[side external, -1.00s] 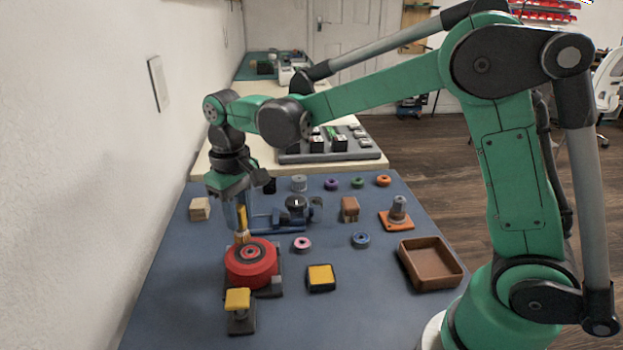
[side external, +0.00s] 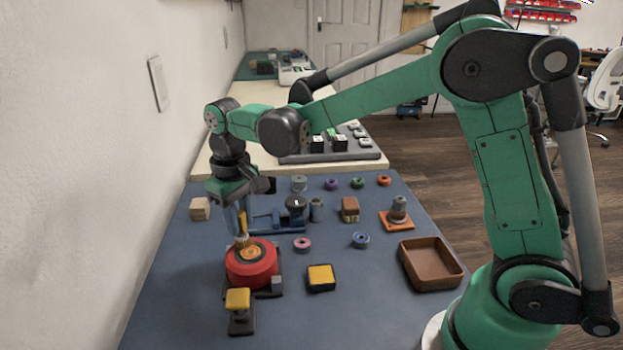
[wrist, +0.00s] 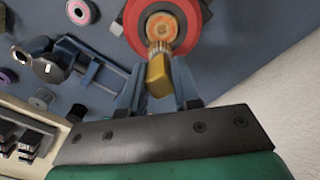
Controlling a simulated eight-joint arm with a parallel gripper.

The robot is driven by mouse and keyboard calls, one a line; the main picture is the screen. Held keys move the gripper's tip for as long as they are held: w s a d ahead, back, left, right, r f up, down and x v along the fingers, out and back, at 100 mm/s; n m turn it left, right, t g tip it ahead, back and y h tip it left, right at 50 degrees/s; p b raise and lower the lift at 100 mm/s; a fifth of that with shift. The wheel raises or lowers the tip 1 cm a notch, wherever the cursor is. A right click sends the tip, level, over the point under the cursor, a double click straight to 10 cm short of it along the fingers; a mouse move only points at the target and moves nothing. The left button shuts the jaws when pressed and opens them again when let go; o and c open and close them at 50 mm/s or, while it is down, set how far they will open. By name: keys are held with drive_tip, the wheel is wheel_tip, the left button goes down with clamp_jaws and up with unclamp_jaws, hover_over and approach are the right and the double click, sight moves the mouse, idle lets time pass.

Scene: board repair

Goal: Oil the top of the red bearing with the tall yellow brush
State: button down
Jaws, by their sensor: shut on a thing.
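The red bearing (side external: 251,274) is a thick red disc on a dark base at the near left of the blue mat. The middle of its top is orange-brown, and this patch also shows in the wrist view, where the red ring (wrist: 196,22) surrounds it. My gripper (side external: 240,222) is shut on the tall yellow brush (side external: 243,221), which points down. In the wrist view my fingers (wrist: 158,88) sit either side of the yellow handle (wrist: 158,75). The brush tip is over the orange-brown middle and appears to touch it.
A yellow-topped block (side external: 238,300) stands in front of the bearing, and a yellow pad (side external: 320,277) lies to its right. A blue vise-like fixture (side external: 270,220) is behind. A brown tray (side external: 431,263) is at the right. Small coloured rings lie about. The wall is close on the left.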

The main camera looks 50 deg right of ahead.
drive_tip(key=shift+r, duration=3.95)
drive_tip(key=shift+s+f, duration=0.1)
